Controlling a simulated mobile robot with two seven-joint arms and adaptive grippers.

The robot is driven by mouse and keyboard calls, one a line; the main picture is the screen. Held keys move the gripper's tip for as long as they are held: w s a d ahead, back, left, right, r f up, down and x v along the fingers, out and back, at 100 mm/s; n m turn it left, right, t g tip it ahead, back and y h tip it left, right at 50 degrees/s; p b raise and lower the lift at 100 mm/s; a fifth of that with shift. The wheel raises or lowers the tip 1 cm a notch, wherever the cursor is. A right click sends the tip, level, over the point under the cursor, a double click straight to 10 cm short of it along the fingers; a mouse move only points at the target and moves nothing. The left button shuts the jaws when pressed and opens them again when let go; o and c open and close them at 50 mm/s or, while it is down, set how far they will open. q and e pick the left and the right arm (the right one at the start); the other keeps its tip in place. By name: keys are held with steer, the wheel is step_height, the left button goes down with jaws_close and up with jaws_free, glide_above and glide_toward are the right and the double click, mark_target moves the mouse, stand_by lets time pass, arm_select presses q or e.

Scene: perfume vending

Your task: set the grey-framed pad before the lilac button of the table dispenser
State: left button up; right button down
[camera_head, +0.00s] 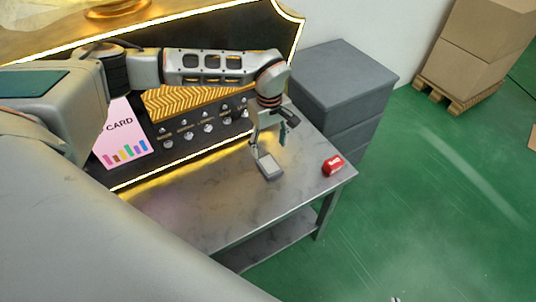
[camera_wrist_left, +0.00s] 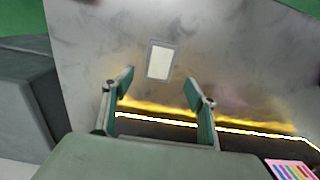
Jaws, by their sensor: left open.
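The grey-framed pad (camera_head: 270,166), a small rectangle with a pale face, lies flat on the metal table in front of the dispenser. It also shows in the left wrist view (camera_wrist_left: 160,61), just beyond my fingertips. My left gripper (camera_head: 268,141) is open and empty above the pad's dispenser side. In the left wrist view its two green-padded fingers (camera_wrist_left: 158,82) stand apart, with the pad clear of them. The table dispenser (camera_head: 181,152) is a dark panel with several small knobs or buttons. I cannot make out the lilac button. My right gripper is not in view.
A red can (camera_head: 332,166) lies near the table's right corner. A pink card sign (camera_head: 124,138) stands at the dispenser's left. Grey drawers (camera_head: 343,82) stand behind the table's right end. The tabletop (camera_head: 215,210) in front of the pad is bare.

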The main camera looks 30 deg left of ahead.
arm_select(q)
steer(key=shift+r, duration=1.85)
